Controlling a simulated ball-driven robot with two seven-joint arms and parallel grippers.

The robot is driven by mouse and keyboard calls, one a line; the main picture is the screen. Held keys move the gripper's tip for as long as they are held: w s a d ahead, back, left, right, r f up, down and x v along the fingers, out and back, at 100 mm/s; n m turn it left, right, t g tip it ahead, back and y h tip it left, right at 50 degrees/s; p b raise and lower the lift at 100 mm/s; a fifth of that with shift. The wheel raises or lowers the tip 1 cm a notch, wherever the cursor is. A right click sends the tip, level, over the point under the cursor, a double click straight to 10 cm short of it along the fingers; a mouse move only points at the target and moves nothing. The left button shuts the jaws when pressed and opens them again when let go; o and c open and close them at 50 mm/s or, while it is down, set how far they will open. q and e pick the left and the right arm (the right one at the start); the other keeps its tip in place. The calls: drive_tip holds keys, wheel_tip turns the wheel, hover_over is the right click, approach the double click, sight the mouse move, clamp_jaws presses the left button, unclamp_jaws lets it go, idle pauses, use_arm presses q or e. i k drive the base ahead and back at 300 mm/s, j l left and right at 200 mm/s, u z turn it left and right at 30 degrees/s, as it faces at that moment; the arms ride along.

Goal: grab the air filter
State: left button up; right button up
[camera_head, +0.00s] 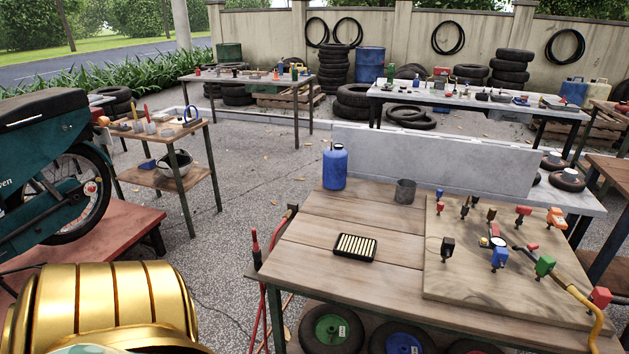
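The air filter (355,247) looks like a flat black rectangular frame with cream pleats. It lies flat on the near wooden workbench (318,228), left of the middle of the bench top and near its front edge. Nothing touches it and its top is fully in view. Neither of my grippers shows in the head view. A gold ribbed part at the lower left is probably mine.
A motorcycle (52,170) stands at left. Bench space around the filter is clear.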

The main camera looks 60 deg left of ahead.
sight(351, 246)
drive_tip(key=u, duration=1.45)
